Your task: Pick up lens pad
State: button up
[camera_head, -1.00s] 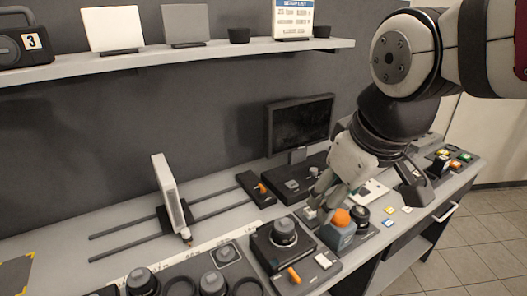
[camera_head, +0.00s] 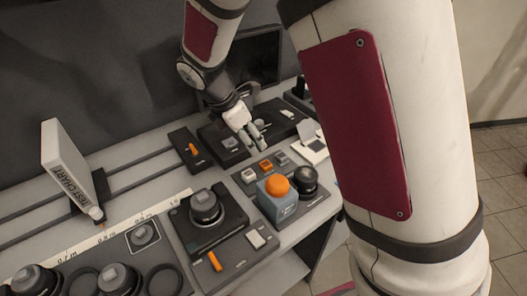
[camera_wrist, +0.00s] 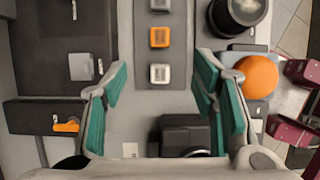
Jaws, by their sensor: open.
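No label marks the lens pad, so I cannot tell for sure which piece it is. Three small square blocks sit in a row on a grey panel: a pale one (camera_head: 250,176), an orange one (camera_head: 266,165) and another pale one (camera_head: 281,158). In the wrist view, the nearest pale block (camera_wrist: 160,73) lies between my fingers' lines, with the orange block (camera_wrist: 160,37) beyond it. My gripper (camera_head: 258,141) is open and empty, above and behind the panel. Its teal-padded fingers (camera_wrist: 160,82) show spread apart in the wrist view.
A blue-grey box (camera_head: 277,205) topped by an orange ball (camera_head: 278,184) stands in front of the panel, beside a dark lens (camera_head: 305,181). A lens on a black base (camera_head: 205,207) is to the left. A test chart (camera_head: 70,170) stands farther left. My arm hides the right side.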

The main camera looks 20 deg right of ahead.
aim_at(265, 164)
jog(key=p+x, duration=0.1)
jog(key=x, duration=1.2)
jog(key=shift+d+f, duration=0.15)
jog(key=shift+f, duration=0.25)
jog(key=c, duration=1)
